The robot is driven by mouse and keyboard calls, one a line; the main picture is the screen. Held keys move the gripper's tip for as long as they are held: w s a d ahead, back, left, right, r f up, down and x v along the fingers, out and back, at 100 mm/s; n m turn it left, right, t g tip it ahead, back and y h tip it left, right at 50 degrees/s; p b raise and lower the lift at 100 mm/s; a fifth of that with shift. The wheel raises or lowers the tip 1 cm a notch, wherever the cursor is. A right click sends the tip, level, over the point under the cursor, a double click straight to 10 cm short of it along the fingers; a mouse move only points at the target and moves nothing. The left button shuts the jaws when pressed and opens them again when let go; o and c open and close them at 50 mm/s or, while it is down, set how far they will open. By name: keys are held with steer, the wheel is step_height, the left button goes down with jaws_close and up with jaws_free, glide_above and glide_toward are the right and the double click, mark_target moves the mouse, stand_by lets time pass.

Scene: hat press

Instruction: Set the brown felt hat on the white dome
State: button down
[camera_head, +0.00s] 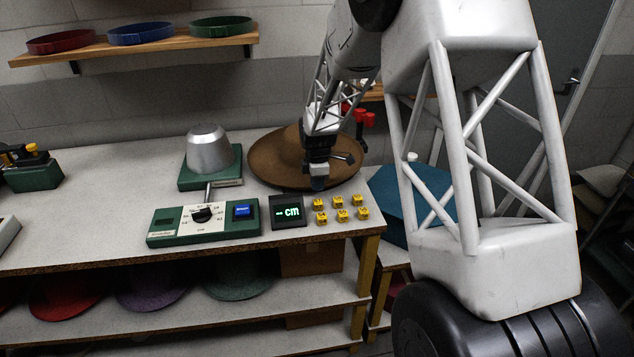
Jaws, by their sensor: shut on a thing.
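The brown felt hat (268,158) is at the right of the bench top, its wide brim spread out. My gripper (318,182) comes down from above and is shut on the near part of the hat's brim. My gripper and wrist hide part of the hat's crown. I cannot tell whether the hat rests on the bench or is slightly above it. The dome (208,150) stands left of the hat on a green base. It looks pale metallic grey rather than pure white, and its top is bare.
In front of the dome is a green control box (203,222) with a dial and blue button. A dark "cm" display (289,211) and several yellow blocks (341,209) lie near the front edge. A shelf (150,47) with colored bands hangs behind. Hats lie on the lower shelf (180,317).

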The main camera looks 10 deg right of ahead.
steer(key=shift+f, duration=0.55)
stand_by(0.4)
steer(key=c, duration=1.1)
jaws_free()
steer(key=shift+r, duration=0.1)
steer(key=shift+r, duration=3.75)
steer(key=shift+s+r, duration=0.1)
